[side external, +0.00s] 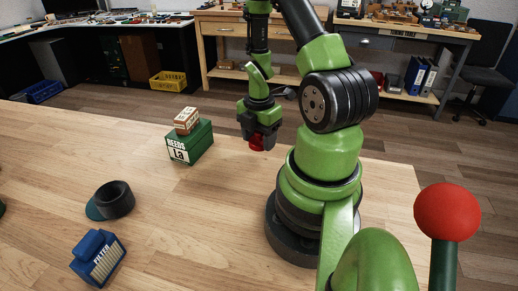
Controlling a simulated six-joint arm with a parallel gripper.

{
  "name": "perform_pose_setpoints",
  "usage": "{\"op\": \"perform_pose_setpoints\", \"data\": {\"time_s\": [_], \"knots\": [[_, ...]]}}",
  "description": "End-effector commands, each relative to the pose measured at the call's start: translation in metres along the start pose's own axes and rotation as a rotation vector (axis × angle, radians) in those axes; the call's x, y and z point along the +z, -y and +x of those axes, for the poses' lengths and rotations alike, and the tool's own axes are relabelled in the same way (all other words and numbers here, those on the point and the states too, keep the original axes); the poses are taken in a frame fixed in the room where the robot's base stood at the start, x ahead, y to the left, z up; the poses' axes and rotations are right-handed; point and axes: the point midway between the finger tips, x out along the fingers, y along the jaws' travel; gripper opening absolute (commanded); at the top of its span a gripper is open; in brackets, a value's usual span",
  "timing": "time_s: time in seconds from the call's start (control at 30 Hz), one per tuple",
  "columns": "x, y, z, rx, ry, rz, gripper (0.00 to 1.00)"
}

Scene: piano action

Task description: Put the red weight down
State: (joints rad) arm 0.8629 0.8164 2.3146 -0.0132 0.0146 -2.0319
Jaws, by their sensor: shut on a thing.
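In the side external view, the red weight (257,143) shows as a small red piece low between the fingers of my gripper (260,139). My gripper points down and is shut on it. The fingers hide most of the weight, so its full shape cannot be told. My gripper hangs above the far part of the wooden table (200,235), to the right of a green box. The weight appears held clear of the table, but the exact height is hard to tell.
The green box (203,143) carries a small brown and white block (186,120). A red ball on a post (447,211) stands at the right foreground. The middle of the table is clear.

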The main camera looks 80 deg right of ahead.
Motion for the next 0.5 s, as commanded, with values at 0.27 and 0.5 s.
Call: {"op": "perform_pose_setpoints", "data": {"time_s": [0.27, 0.5], "knots": [[-0.001, 0.000, 0.033, -0.002, -0.003, -0.002, 0.23], [0.000, 0.000, 0.037, 0.001, -0.001, -0.001, 0.23]]}}
